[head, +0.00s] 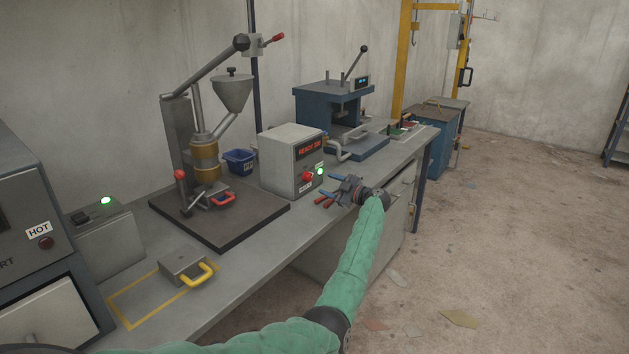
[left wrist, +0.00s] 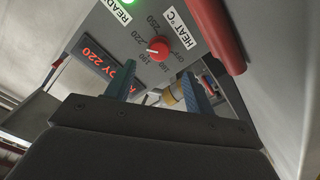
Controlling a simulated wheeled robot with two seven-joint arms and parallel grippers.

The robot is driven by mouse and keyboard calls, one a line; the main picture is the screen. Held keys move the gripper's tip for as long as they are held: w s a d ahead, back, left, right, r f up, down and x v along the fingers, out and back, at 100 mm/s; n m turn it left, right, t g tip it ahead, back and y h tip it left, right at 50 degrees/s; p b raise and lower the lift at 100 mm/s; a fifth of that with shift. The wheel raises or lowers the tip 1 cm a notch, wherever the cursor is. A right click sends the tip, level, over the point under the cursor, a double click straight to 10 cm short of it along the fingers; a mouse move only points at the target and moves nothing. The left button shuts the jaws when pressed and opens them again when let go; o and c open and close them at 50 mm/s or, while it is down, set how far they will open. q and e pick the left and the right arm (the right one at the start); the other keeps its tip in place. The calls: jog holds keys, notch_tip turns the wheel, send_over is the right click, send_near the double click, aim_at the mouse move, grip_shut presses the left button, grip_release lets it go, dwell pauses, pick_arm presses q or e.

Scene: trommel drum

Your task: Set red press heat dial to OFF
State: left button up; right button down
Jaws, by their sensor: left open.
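The red heat dial (head: 308,176) is on the front of a grey control box (head: 283,160). In the left wrist view the dial (left wrist: 158,48) is round, with a white mark on its left side, toward the 220 and 190 labels. OFF is printed at its lower right. The READY display (left wrist: 108,67) reads 220. My left gripper (head: 334,189) is open and empty, in front of the box and to the right of the dial in the head view. In the wrist view its two fingers point toward the panel, apart from the dial. My right gripper is out of view.
A green lamp (head: 320,171) glows beside the dial. A red bar (left wrist: 216,32) is close at the wrist view's upper right. A lever press with a hopper (head: 232,95) stands left of the box, and a blue press (head: 333,103) behind it. Open floor lies to the right.

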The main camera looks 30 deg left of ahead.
aim_at(311, 178)
pick_arm(q)
jog(key=a, duration=0.3)
jog(key=a+p, duration=0.1)
jog(key=a, duration=0.1)
jog(key=shift+w+a+r, duration=0.1)
jog(key=shift+w+a, duration=0.15)
jog(key=shift+a, duration=0.9)
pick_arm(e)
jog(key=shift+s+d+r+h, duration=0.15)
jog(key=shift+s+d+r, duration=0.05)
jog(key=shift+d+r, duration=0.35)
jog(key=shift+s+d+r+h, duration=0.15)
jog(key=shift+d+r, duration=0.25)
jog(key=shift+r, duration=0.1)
pick_arm(q)
jog(key=c, duration=1)
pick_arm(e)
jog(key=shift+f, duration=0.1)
